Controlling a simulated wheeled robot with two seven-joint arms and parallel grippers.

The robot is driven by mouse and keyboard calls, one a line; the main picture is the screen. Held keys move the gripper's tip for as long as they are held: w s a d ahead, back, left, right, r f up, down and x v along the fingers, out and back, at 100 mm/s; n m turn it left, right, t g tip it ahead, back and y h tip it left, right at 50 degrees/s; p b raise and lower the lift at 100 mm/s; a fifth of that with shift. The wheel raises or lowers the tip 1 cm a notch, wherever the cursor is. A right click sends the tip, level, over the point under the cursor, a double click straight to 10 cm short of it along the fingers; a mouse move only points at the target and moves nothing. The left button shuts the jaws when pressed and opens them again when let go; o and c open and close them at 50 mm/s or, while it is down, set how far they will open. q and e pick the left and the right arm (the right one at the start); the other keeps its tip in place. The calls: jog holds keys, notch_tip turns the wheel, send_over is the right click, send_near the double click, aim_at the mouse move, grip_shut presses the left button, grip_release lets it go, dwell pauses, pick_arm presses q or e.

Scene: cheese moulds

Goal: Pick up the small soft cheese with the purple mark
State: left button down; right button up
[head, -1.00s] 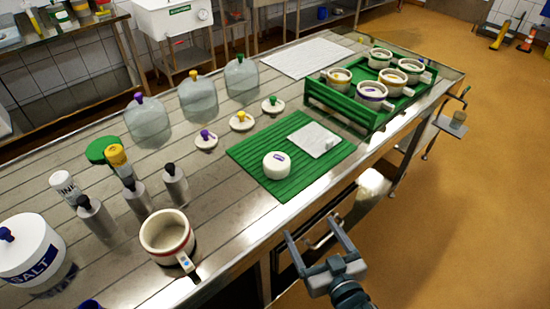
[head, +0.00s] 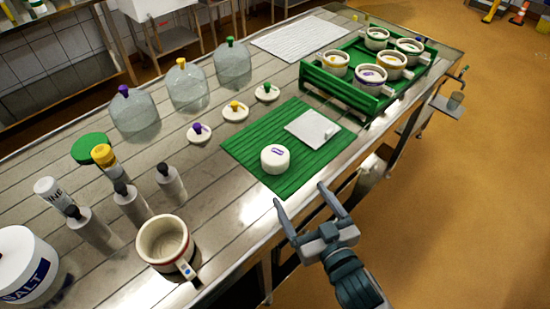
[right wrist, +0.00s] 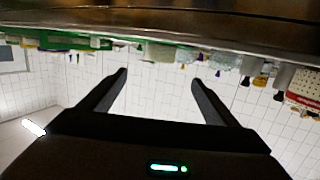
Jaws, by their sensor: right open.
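The small soft cheese (head: 275,160) is a white round with a purple mark on its top. It sits on the green ribbed mat (head: 247,146) near the table's front edge, left of a white square board (head: 309,124). My right gripper (head: 299,196) is open and empty at the table's front edge, in front of the cheese and apart from it. In the right wrist view, its two fingers (right wrist: 160,77) are spread with nothing between them, and I cannot make out the cheese there. My left gripper is not in view.
A green rack (head: 339,93) with several moulds stands at the right. Clear domes (head: 187,92) and small knobbed lids (head: 235,111) stand behind the mat. A mug (head: 165,243), grey bottles (head: 130,203) and a salt pot (head: 22,265) stand at the left. Bare steel lies left of the mat.

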aim_at(281, 165)
jog(key=p+x, duration=0.3)
jog(key=x, duration=0.8)
jog(key=shift+w, duration=0.1)
jog(key=shift+w+a+f, duration=0.15)
jog(key=shift+w, duration=0.35)
jog(key=shift+w+a+p, duration=0.25)
jog(key=shift+w+p, duration=0.25)
jog(key=shift+p, duration=0.05)
jog(key=p+x, duration=0.1)
jog(key=x, duration=0.1)
jog(key=shift+w+a+f, duration=0.15)
jog(key=shift+w+f, duration=0.05)
jog(key=shift+w, duration=0.15)
jog(key=shift+w+a+f, duration=0.2)
jog(key=shift+w+a, duration=0.1)
jog(key=shift+w, duration=0.3)
